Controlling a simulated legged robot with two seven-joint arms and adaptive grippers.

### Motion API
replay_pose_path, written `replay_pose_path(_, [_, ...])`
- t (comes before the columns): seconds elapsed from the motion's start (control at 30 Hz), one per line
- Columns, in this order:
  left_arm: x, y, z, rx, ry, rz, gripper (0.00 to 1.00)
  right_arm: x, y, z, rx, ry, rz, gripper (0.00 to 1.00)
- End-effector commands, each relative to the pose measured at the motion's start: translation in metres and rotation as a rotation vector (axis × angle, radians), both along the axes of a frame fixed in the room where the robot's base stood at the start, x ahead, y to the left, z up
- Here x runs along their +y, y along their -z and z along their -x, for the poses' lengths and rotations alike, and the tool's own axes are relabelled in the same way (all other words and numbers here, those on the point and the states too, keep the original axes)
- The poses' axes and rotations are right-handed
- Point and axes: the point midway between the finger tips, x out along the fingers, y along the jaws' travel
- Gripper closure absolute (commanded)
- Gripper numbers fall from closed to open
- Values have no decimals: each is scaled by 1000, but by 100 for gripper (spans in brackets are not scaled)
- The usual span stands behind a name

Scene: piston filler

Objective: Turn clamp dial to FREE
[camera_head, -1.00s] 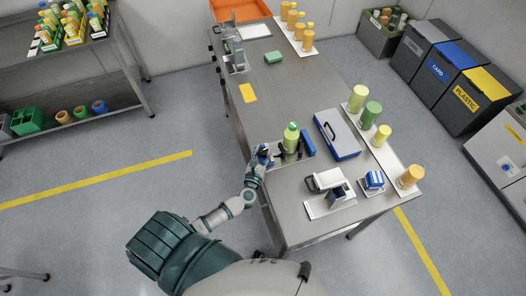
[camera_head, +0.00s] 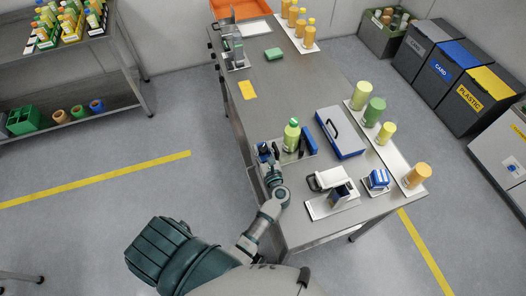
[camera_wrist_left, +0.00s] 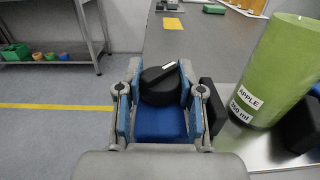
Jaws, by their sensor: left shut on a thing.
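The clamp dial (camera_wrist_left: 160,84) is a round black knob with a pale pointer bar across its top, seen in the left wrist view. The pointer tilts up to the right. My left gripper (camera_wrist_left: 159,98) is shut on the dial, with its two blue-lined fingers on either side of it. In the head view my left gripper (camera_head: 267,153) is at the table's left edge, beside the green bottle, and the dial is too small to make out. The green bottle (camera_head: 291,135) stands upright in the filler station; its label in the wrist view (camera_wrist_left: 275,75) reads APPLE. No FREE mark is legible.
A black clamp block (camera_wrist_left: 214,106) stands between dial and bottle. A blue-and-grey case (camera_head: 340,134), a white-lidded device (camera_head: 329,178) and a row of bottles (camera_head: 375,110) lie to the right. A yellow card (camera_head: 247,90) lies farther back, with bare tabletop around it.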

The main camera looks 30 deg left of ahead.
Motion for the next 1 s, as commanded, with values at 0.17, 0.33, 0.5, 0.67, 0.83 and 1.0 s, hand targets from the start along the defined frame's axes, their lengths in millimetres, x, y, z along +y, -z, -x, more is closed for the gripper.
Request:
replay_pose_path(0.17, [0, 0, -1, -1, -29, 0, 98, 0, 5, 1, 1, 0, -1, 60])
replay_pose_path(0.33, [0, -1, -1, -1, -34, -1, 98, 0, 5, 1, 1, 0, -1, 60])
replay_pose_path(0.5, [-1, -2, -1, -2, -34, -1, 98, 0, 5, 1, 1, 0, -1, 60])
replay_pose_path(0.67, [-1, -1, -1, -2, -33, -1, 38, 0, 5, 1, 1, 0, -1, 60])
replay_pose_path(0.83, [0, -1, 0, -1, -33, 0, 37, 0, 5, 1, 1, 0, -1, 60])
replay_pose_path(1.0, [-3, 0, 1, 0, -33, 0, 37, 0, 5, 1, 1, 0, 0, 60])
